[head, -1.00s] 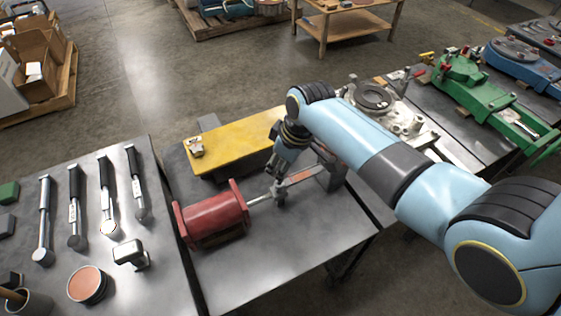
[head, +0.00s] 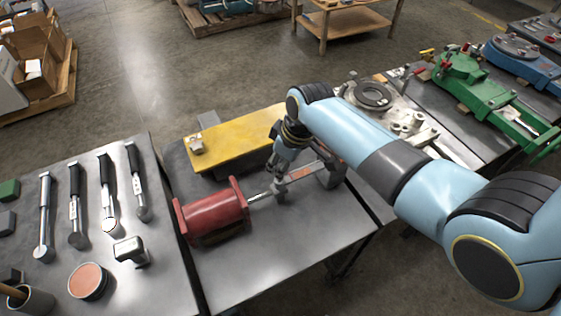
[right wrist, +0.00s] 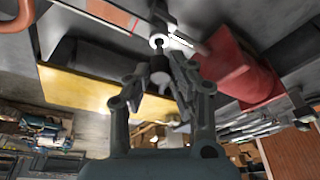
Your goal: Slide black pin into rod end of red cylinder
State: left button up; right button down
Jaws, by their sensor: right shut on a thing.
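The red cylinder (head: 212,215) lies on the dark worktable, its bright rod (head: 260,196) pointing right; it also shows upside down in the right wrist view (right wrist: 236,66). The rod end's ring-shaped eye (right wrist: 157,41) shows just beyond my fingers. My right gripper (head: 279,180) comes down over the rod end and hides much of it in the head view. In the right wrist view, my right gripper (right wrist: 160,82) is shut on a short dark piece, the black pin (right wrist: 160,74), close to the eye. I cannot tell whether the pin's tip is inside the eye. My left gripper is out of view.
A yellow plate (head: 235,138) lies behind the cylinder. A grey bracket (head: 328,172) stands right of the rod end. The left table holds several black-handled tools (head: 75,205) and a round tin (head: 88,281). The worktable's front is clear.

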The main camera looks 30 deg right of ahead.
jog(key=shift+p, duration=0.55)
dwell(0.9)
jog(key=shift+f+b, duration=1.2)
jog(key=shift+f, duration=0.55)
jog(key=c, duration=1.1)
grip_release()
jog(key=shift+r, duration=0.15)
jog(key=v, duration=1.1)
jog(key=shift+r, duration=0.35)
